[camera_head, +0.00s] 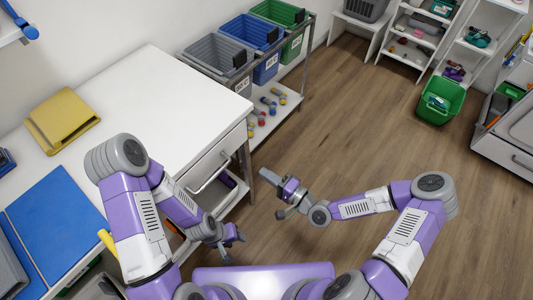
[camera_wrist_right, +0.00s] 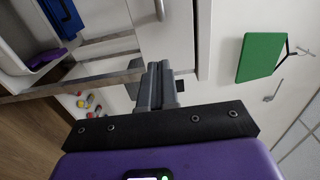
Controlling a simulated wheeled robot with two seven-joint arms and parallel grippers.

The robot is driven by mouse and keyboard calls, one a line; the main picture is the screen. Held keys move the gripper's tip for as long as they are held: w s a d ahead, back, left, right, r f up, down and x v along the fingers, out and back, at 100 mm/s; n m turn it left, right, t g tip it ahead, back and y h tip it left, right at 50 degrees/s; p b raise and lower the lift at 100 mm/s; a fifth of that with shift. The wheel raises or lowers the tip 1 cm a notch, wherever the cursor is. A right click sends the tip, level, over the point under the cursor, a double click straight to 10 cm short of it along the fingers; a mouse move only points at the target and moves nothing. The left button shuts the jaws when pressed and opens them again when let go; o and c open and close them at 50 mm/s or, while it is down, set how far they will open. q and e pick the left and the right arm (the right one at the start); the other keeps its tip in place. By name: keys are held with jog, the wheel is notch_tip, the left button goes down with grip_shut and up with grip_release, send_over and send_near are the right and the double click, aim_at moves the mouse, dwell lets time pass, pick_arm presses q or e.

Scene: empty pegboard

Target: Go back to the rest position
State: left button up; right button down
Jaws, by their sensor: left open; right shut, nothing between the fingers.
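My right gripper (camera_head: 268,177) is above the wood floor at the right of the white table, reaching in from the right with a bent elbow. In the right wrist view, its two grey fingers (camera_wrist_right: 158,85) are pressed together with nothing between them. My left gripper (camera_head: 236,242) is lower, at the near right of the table's drawer side, pointing right. It looks small and partly overlaps its own wrist, open with nothing seen in it. The two grippers are apart and touch nothing that I can see.
The white table (camera_head: 150,90) with its drawer (camera_head: 212,160) is close to the left arm. A yellow folder (camera_head: 62,120) and a blue mat (camera_head: 58,225) lie at the left. A rack holds grey, blue and green bins (camera_head: 280,13). The floor (camera_head: 340,130) is clear.

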jog(key=shift+s+f, duration=0.1)
jog(key=s+f+n+g+h, duration=0.35)
jog(key=s+f+g, duration=0.25)
jog(key=f, duration=0.4)
jog(key=s+d+f+n+g+h, duration=0.1)
jog(key=s+d+f+g+h, duration=0.1)
jog(key=s+d+h, duration=0.1)
jog(key=s+d+f+n+g+h+p, duration=0.1)
jog(key=s+d+f+g+h, duration=0.2)
jog(key=s, duration=0.3)
jog(key=shift+s+d+f, duration=0.2)
jog(key=shift+s+d, duration=0.1)
jog(key=shift+d, duration=0.25)
